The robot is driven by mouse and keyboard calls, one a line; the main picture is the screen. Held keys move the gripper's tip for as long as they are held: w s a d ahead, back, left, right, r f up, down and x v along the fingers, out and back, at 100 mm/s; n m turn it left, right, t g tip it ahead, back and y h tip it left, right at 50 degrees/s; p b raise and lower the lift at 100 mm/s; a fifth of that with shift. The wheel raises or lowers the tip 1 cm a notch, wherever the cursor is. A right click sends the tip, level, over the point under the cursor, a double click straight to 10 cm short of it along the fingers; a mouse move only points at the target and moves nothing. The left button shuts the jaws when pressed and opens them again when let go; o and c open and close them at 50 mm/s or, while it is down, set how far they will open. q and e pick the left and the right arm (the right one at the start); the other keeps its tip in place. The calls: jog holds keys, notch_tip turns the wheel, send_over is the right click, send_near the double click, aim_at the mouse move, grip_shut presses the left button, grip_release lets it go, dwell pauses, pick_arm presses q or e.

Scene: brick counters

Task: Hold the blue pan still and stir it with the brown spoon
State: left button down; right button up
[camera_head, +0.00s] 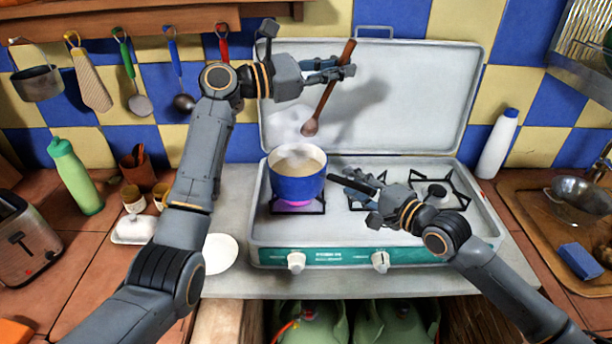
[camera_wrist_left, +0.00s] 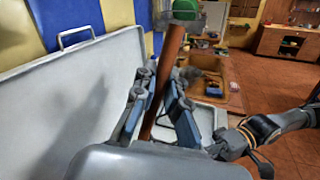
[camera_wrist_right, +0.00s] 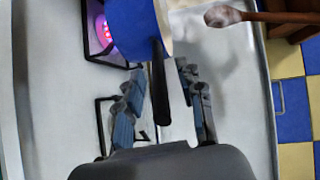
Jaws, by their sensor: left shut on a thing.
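The blue pan (camera_head: 298,187) stands on the left burner, which glows pink, and holds pale, steaming contents. Its black handle (camera_wrist_right: 160,90) points right, between the fingers of my right gripper (camera_head: 362,190). In the right wrist view my right gripper (camera_wrist_right: 165,92) is open, with gaps beside the handle. My left gripper (camera_head: 330,70) is shut on the brown spoon (camera_head: 328,92) by its upper part. The spoon hangs tilted, bowl (camera_head: 310,127) down, above and slightly right of the pan, not touching it. The bowl also shows in the right wrist view (camera_wrist_right: 222,16).
The stove's raised lid (camera_head: 420,100) stands behind the pan. Empty burners (camera_head: 435,190) lie to the right. A white bottle (camera_head: 498,145) stands right of the stove, a green bottle (camera_head: 75,177) far left. Utensils hang on the wall at left.

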jog(key=v, duration=1.2)
dwell(0.3)
